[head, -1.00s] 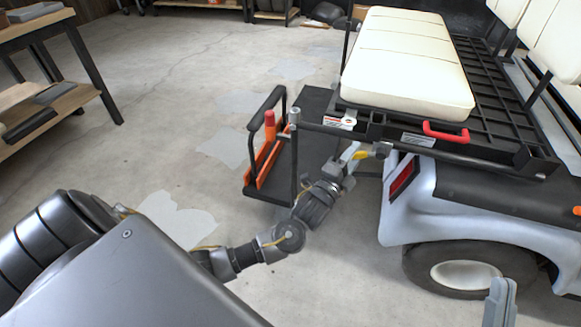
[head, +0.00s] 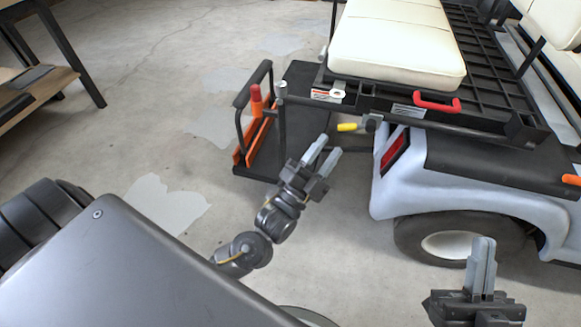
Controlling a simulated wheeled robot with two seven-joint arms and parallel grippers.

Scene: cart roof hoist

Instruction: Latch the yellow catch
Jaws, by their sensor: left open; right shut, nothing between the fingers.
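The yellow catch (head: 347,127) sits under the seat frame at the cart's rear corner, with a grey mount (head: 371,123) at its right end. It points out to the left and looks roughly level. My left gripper (head: 326,158) is open and empty, a little below and left of the catch, apart from it. My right gripper (head: 483,258) is shut and empty at the lower right, in front of the cart's rear wheel. Whether the catch is fully seated cannot be told from this view.
The cart's cream seat (head: 395,45) and black rack lie above, with a red handle (head: 437,104) on the rail. A rear step (head: 298,125) with a black grab bar and orange parts stands left of the catch. A workbench (head: 40,82) is at far left. Open floor lies between.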

